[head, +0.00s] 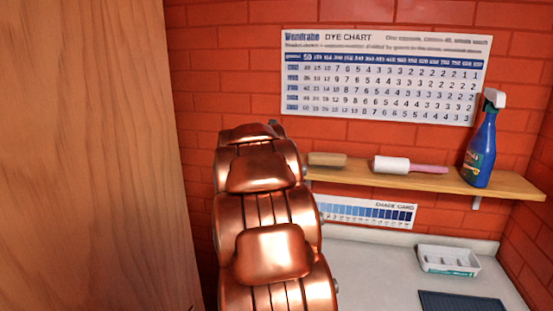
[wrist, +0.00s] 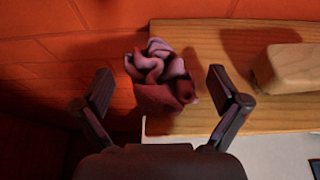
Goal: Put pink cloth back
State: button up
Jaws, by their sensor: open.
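A crumpled pink cloth (wrist: 160,78) sits at the left end of the wooden shelf in the wrist view, partly over the shelf's edge. My gripper (wrist: 160,92) is open, with one finger to each side of the cloth in the picture; I cannot tell whether it touches the cloth. In the head view the cloth and the gripper's fingers are hidden behind my copper-coloured arm.
The wooden shelf (head: 438,178) holds a wooden block (head: 327,159), a white roller with a pink handle (head: 392,165) and a blue spray bottle (head: 481,142). Below, a white tray (head: 448,262) and a dark mat (head: 461,302) lie on the pale counter (head: 370,270). A wooden panel (head: 85,150) stands at left.

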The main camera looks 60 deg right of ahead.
jog(key=shift+r, duration=0.15)
jog(key=v, duration=1.2)
jog(key=shift+b, duration=0.35)
jog(key=shift+s, duration=0.1)
jog(key=s+a+f+m+g+y, duration=0.1)
jog(key=s+a+f+m+y, duration=0.15)
jog(key=a+f+m, duration=0.45)
jog(key=s+a+f+m+g+y, duration=0.1)
jog(key=s+a+f+m+y, duration=0.2)
jog(key=a, duration=0.8)
jog(key=s+a+f+m+g+y, duration=0.1)
jog(key=s+a+f+m+y, duration=0.15)
jog(key=a+f+m, duration=0.45)
jog(key=s+a+f+m+g+y, duration=0.1)
jog(key=s+a+f+m+y, duration=0.1)
jog(key=s+a, duration=0.5)
jog(key=s+a+f+m+g+y, duration=0.2)
jog(key=s+a, duration=0.5)
jog(key=a, duration=0.7)
jog(key=shift+a+f+m+g+y, duration=0.25)
jog(key=shift+f+m, duration=0.35)
jog(key=shift+f, duration=0.3)
jog(key=shift+d, duration=0.1)
